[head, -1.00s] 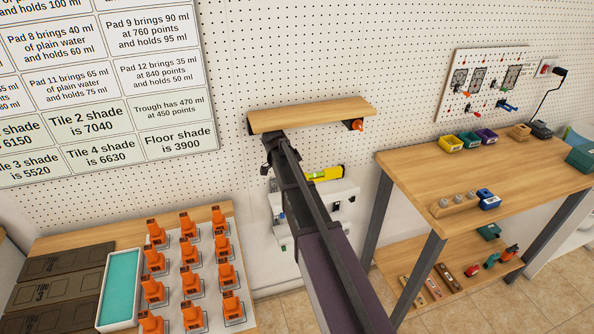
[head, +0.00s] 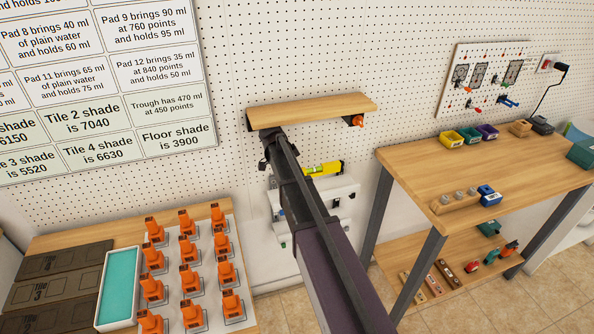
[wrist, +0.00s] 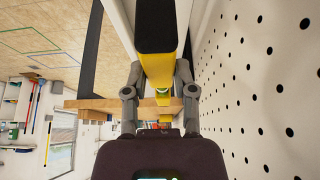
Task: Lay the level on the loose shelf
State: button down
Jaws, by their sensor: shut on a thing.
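The loose shelf (head: 315,110) is a bare wooden board on dark brackets on the pegboard wall, with an orange knob under its right end. The level (head: 325,169) is yellow and shows just below the shelf, to the right of my arm, apart from the shelf's top. In the wrist view my gripper (wrist: 160,95) is shut on the level (wrist: 163,76), with a grey finger on each side of its yellow body. The level's black end (wrist: 155,28) points away from the gripper. In the head view my arm hides the gripper and part of the level.
A white wall unit (head: 343,196) is below the level. A wooden workbench (head: 430,177) with small bins stands at the right. A table with orange clamp-like pieces (head: 188,248) and a teal-filled tray (head: 118,286) is at lower left. The shelf's top is clear.

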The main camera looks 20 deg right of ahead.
jog(key=shift+f+b, duration=2.75)
jog(key=shift+f, duration=0.15)
jog(key=shift+f+b, duration=0.5)
jog(key=shift+c, duration=1.8)
grip_release()
jog(key=shift+r, duration=0.1)
